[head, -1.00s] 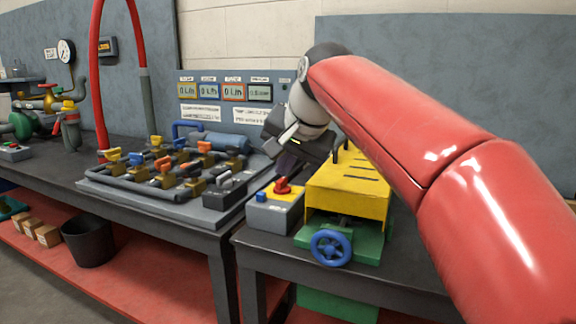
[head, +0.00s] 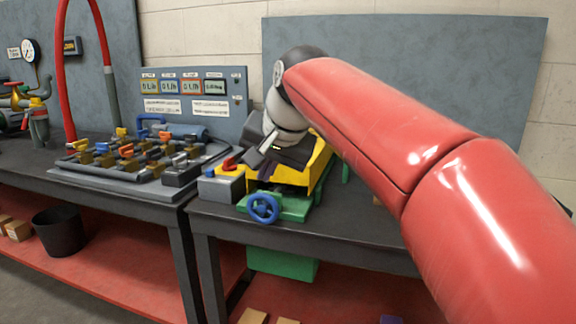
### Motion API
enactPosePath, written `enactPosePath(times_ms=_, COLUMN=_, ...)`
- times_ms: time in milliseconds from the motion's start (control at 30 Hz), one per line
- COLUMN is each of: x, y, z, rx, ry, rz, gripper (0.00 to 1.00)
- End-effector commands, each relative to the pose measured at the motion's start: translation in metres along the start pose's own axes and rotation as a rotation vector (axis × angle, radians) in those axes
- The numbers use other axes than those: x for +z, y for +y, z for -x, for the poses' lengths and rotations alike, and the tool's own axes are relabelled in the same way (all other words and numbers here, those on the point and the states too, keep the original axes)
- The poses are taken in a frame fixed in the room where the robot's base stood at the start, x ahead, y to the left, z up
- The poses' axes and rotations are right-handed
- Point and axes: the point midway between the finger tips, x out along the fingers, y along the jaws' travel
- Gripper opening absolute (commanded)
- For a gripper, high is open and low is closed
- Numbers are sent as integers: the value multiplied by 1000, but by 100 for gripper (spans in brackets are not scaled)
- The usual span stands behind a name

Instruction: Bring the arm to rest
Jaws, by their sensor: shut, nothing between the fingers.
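My red arm reaches in from the right edge of the head view, bent at a dark elbow. My gripper (head: 262,160) hangs below it, pointing down and to the left, above the yellow and green motor unit (head: 317,170) with its blue handwheel (head: 263,208). The fingers look shut with nothing held. The picture does not show whether the gripper touches the yellow part. My arm hides part of the bench on the right.
A grey switch box (head: 222,187) with a red knob stands left of the motor unit. A manifold board (head: 125,185) with several coloured valves lies further left. Behind it is a gauge panel (head: 190,100). A black bin (head: 60,232) stands below.

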Motion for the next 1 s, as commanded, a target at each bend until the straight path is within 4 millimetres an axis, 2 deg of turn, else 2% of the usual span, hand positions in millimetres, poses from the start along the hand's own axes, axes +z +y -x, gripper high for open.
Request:
enactPosePath(times_ms=267, x=26, y=49, z=9, rx=62, ry=19, rz=45, gripper=0)
enactPosePath(times_ms=467, x=65, y=107, z=14, rx=133, ry=27, rz=96, gripper=0)
enactPosePath(times_ms=567, x=100, y=150, z=14, rx=180, ry=27, rz=129, gripper=0)
enactPosePath(times_ms=700, x=162, y=214, z=8, rx=245, ry=13, rz=186, gripper=0)
enactPosePath(times_ms=800, x=202, y=248, z=-1, rx=275, ry=-2, rz=218, gripper=0)
enactPosePath(times_ms=900, x=230, y=270, z=-9, rx=294, ry=-15, rz=242, gripper=0)
enactPosePath(times_ms=1000, x=246, y=282, z=-14, rx=302, ry=-22, rz=257, gripper=0)
